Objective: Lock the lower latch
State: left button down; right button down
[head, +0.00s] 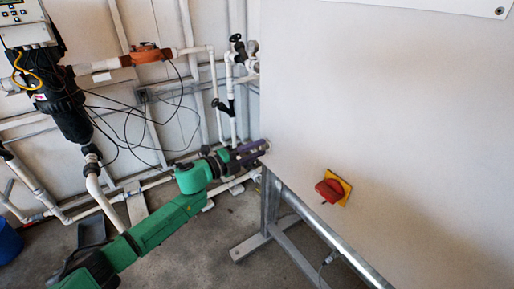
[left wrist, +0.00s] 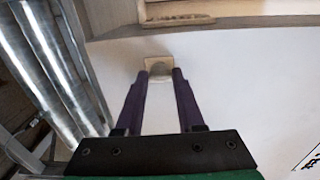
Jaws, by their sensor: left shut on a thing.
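The lower latch (left wrist: 158,64) shows in the left wrist view as a small pale tan block at the edge of the white panel (left wrist: 235,75). My left gripper (left wrist: 161,74) has its two purple fingers on either side of this block and is shut on it. In the head view my left gripper (head: 264,147) reaches the left edge of the white panel (head: 390,110), where the fingers largely hide the latch. Whether the latch is locked cannot be told. My right gripper is in neither view.
A red rotary switch on a yellow plate (head: 333,188) is on the white panel, right of my left gripper. A metal frame leg (head: 268,215) stands below the panel edge. White pipes (head: 215,95) and a black filter housing (head: 65,105) line the wall at left.

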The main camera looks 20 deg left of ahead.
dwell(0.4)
pick_arm(q)
jog(key=c, duration=0.5)
grip_release()
jog(key=b+v, duration=0.2)
jog(key=v, duration=1.2)
jog(key=shift+s+a+b, duration=0.2)
jog(key=shift+a+b, duration=0.05)
jog(key=shift+b, duration=0.1)
